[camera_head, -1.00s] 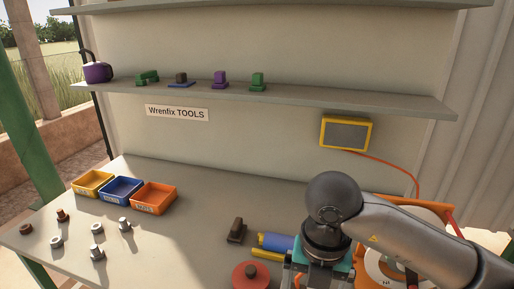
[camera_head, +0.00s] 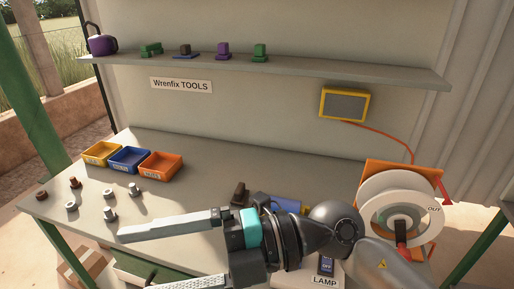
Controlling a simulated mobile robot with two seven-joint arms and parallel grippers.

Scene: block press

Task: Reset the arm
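My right arm comes in from the lower right, and its gripper (camera_head: 140,262) points left above the front of the workbench (camera_head: 190,205). Its two long grey fingers are spread wide apart, with nothing seen between them. The lower finger is partly cut off by the bottom edge of the picture. The teal and black wrist covers part of the bench, including part of a blue item (camera_head: 286,204) and a dark block (camera_head: 240,194). My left gripper is not in view.
Yellow (camera_head: 101,153), blue (camera_head: 129,160) and orange (camera_head: 160,167) bins stand at the bench's back left, with several bolts and nuts before them. A white reel marked OUT (camera_head: 378,200) in an orange frame stands right. A LAMP switch (camera_head: 326,266) is by the arm.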

